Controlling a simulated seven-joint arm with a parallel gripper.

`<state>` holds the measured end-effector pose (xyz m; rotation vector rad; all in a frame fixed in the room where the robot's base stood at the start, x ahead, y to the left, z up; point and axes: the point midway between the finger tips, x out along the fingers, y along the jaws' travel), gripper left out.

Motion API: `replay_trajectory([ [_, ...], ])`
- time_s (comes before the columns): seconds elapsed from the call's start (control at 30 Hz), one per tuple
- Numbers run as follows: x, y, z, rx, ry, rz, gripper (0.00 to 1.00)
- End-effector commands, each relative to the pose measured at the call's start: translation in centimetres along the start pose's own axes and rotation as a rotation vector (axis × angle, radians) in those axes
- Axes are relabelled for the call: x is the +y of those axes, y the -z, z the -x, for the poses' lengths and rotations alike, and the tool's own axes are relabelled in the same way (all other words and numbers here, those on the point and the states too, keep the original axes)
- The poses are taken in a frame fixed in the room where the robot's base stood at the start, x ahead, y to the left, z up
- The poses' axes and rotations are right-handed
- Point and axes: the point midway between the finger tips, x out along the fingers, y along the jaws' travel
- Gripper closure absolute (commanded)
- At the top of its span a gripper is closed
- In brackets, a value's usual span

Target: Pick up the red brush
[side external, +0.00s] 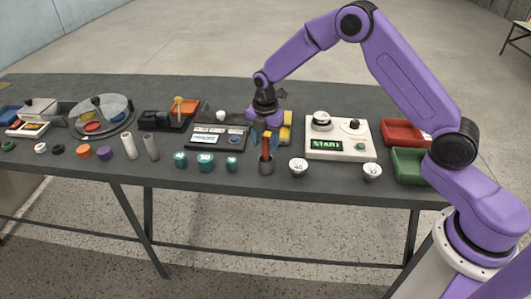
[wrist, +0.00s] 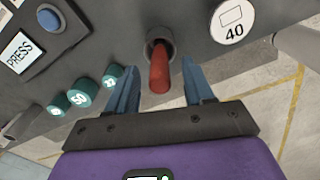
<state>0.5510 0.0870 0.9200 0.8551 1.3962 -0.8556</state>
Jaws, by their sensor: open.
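The red brush (side external: 266,148) stands upright in a small dark grey cup (side external: 266,167) near the front edge of the table. In the wrist view the red brush (wrist: 159,72) rises from the round cup (wrist: 160,36) toward the camera. My gripper (side external: 267,137) is above the cup, pointing down, with its blue fingers around the upper part of the brush. In the wrist view my gripper (wrist: 158,85) is open, one finger on each side of the brush, with gaps between. The lower end of the brush is hidden inside the cup.
White knobs marked 40 (side external: 298,166) and 32 (side external: 372,171) stand to the right of the cup, and several teal cylinders (side external: 205,161) to its left. Behind are a yellow block (side external: 286,127) and a START panel (side external: 338,149). The table's front edge is close.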

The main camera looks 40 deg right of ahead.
Motion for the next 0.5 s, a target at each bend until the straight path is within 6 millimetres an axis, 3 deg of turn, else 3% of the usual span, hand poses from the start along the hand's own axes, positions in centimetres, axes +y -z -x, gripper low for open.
replay_trajectory([
  [0.2, -0.1, -0.2, -2.9, -0.001, 0.001, 0.0, 0.48],
  [0.5, 0.0, -0.2, -3.3, -0.002, -0.001, -0.001, 0.48],
])
